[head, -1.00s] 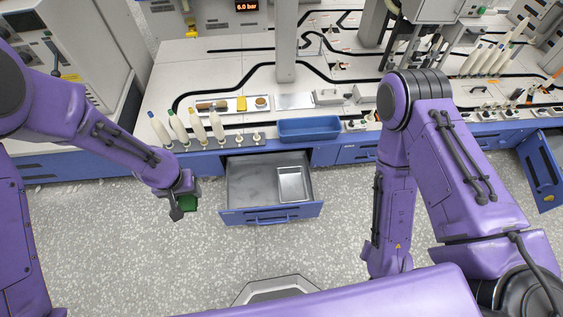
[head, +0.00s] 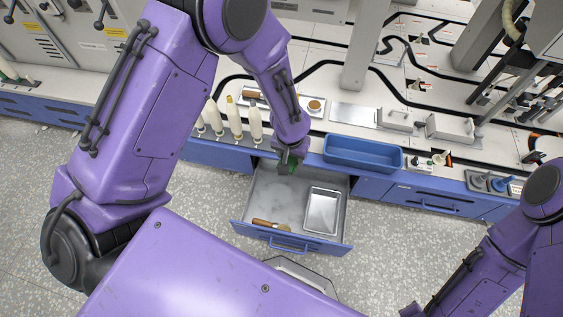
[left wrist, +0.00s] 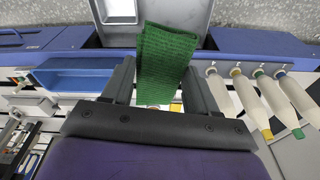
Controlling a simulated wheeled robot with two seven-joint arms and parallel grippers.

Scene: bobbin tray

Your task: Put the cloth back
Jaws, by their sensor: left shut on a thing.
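My left gripper (head: 290,158) is shut on the green cloth (head: 294,167), above the back part of the open drawer (head: 271,191). Only a small piece of the cloth shows in the head view; the gripper hides the rest. In the left wrist view the folded, ribbed cloth (left wrist: 167,56) sits between the two fingers of the gripper (left wrist: 160,88). A metal tray (head: 309,211) stands in the right of the drawer, and a wooden-handled brush (head: 270,225) lies near its front. My right forearm is at the lower right of the head view; its gripper is out of frame.
A blue bin (head: 363,154) stands on the worktop edge right of the gripper. Several cream bobbins (head: 235,120) stand upright to its left. A white tray with a wooden-handled brush and a round item (head: 316,105) lies behind. Floor left of the drawer is clear.

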